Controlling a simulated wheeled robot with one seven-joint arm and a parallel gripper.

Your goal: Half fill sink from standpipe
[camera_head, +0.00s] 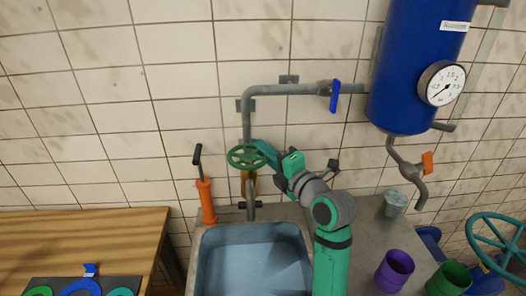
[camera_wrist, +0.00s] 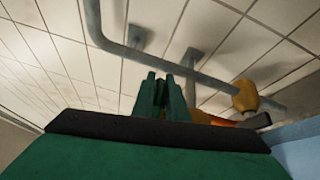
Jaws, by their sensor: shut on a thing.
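The grey standpipe (camera_head: 247,120) comes along the wall from the blue tank (camera_head: 415,60) and drops behind the sink (camera_head: 255,262). Its green handwheel (camera_head: 245,157) sits on a yellow-brown valve body (camera_head: 249,184), which also shows in the wrist view (camera_wrist: 246,97). My gripper (camera_head: 262,150) is at the handwheel's right side, shut on its rim. In the wrist view the fingers (camera_wrist: 166,97) are close together and hide what is between them. A blue lever (camera_head: 335,96) hangs down on the upper pipe. The sink interior looks blue-grey; I cannot tell a water level.
An orange hand pump (camera_head: 206,200) stands left of the sink. A gauge (camera_head: 441,83) is on the tank, with an orange-handled tap (camera_head: 427,163) below. A bucket (camera_head: 395,204), purple cup (camera_head: 395,270) and green cup (camera_head: 449,279) stand right. A wooden table (camera_head: 90,240) is left.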

